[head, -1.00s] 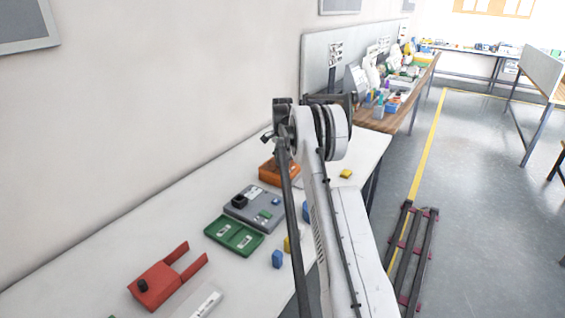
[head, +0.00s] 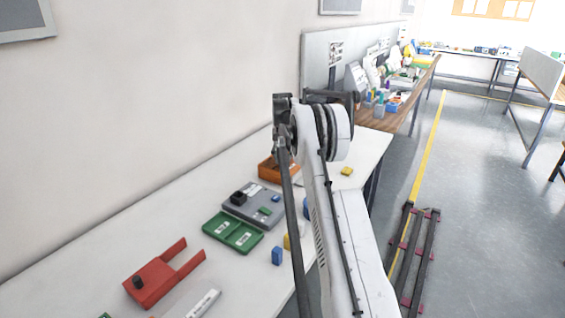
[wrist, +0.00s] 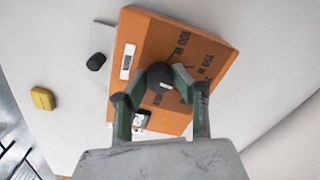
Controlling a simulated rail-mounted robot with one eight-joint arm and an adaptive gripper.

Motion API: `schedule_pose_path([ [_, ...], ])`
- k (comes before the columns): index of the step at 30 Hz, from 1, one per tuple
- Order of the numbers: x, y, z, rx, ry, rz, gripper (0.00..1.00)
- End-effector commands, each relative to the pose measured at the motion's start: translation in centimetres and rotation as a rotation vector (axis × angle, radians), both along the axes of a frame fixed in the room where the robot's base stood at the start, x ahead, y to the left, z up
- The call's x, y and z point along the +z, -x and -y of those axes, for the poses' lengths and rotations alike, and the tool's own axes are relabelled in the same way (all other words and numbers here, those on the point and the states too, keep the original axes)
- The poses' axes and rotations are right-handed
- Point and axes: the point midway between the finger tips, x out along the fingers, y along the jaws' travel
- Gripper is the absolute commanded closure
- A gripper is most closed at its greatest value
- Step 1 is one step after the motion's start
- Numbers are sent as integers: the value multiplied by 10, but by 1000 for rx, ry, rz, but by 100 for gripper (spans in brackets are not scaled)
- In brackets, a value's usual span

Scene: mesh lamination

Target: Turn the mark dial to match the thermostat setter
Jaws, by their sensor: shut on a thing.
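An orange box (wrist: 150,45) with several printed watt marks, "100 W" and "150 W" among them, fills the middle of the wrist view. It shows in the head view (head: 268,171), partly behind my arm. A dark round dial (wrist: 160,75) stands on its face. My gripper (wrist: 153,88) is shut on this dial, with one green-and-black finger on each side. I cannot read where the dial points. No thing marked as a thermostat setter can be made out; a grey unit with a black knob (head: 239,197) and a red unit with a dark knob (head: 138,283) stand nearer.
A green tray (head: 233,246), blue block (head: 277,256) and yellow block (head: 346,171) lie on the white table. In the wrist view, a small black piece (wrist: 96,62) and the yellow block (wrist: 42,98) lie beside the box. The wall runs along the table's back.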

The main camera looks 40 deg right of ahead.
Motion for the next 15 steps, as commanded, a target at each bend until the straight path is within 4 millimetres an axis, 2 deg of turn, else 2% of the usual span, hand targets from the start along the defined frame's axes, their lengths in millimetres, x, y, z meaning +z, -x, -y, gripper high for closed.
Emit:
schedule_pose_path([
  [15,-1,0,0,477,1,1,100],
])
